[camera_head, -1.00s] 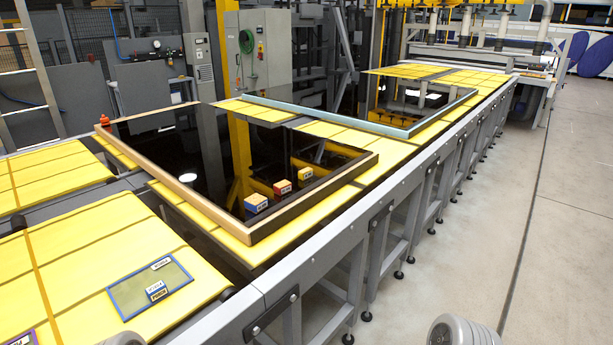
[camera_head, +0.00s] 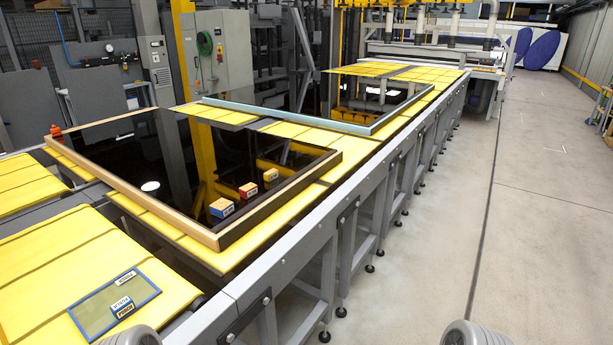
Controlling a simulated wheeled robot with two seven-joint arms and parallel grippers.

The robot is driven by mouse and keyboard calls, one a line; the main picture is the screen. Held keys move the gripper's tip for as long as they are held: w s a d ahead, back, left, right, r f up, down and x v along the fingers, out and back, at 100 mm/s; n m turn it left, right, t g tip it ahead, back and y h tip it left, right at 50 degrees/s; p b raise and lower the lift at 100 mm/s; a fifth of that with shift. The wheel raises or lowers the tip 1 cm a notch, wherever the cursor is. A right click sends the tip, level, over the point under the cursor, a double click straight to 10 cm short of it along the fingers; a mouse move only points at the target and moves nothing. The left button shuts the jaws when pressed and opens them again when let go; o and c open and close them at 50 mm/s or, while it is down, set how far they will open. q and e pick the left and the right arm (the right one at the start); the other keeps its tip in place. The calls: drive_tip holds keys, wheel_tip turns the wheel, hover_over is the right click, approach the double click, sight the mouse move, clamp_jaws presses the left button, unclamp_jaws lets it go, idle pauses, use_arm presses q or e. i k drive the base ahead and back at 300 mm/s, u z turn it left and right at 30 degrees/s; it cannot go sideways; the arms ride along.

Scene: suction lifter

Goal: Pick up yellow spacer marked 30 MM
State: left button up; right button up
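Three small blocks stand in a row on the dark glass inside the wood-edged frame, near its right corner. The yellow spacer (camera_head: 270,175) is the farthest of the three. A red block (camera_head: 248,190) stands just in front of it and a blue block (camera_head: 221,208) is nearest. Their tops carry pale labels too small to read, so I cannot confirm the 30 MM marking. Neither of my grippers is in view; only rounded grey parts of my own arms show at the bottom edge. Nothing touches the blocks.
The wood-edged frame (camera_head: 150,200) lies on a yellow-slatted conveyor with a grey side rail (camera_head: 290,256). A blue-rimmed mat (camera_head: 90,320) with small labelled pieces lies front left. A second frame (camera_head: 300,118) lies farther back. The concrete floor (camera_head: 530,230) at right is clear.

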sight(269, 175)
drive_tip(key=z, duration=1.1)
drive_tip(key=i, duration=3.1)
drive_tip(key=u, duration=4)
